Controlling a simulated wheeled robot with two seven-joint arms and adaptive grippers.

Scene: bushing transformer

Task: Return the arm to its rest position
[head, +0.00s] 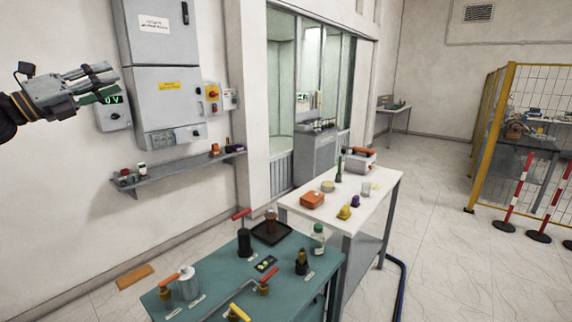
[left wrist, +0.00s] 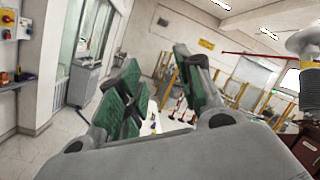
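My left arm comes in from the left edge of the head view, raised high in front of the wall. My right gripper is in neither view.
A grey cabinet (head: 162,70) hangs on the wall above a shelf (head: 180,172) with small parts. A green-topped table (head: 215,290) with tools and bottles stands below, beside a white table (head: 365,205). A yellow mesh fence (head: 490,140) and striped posts (head: 518,192) stand at right.

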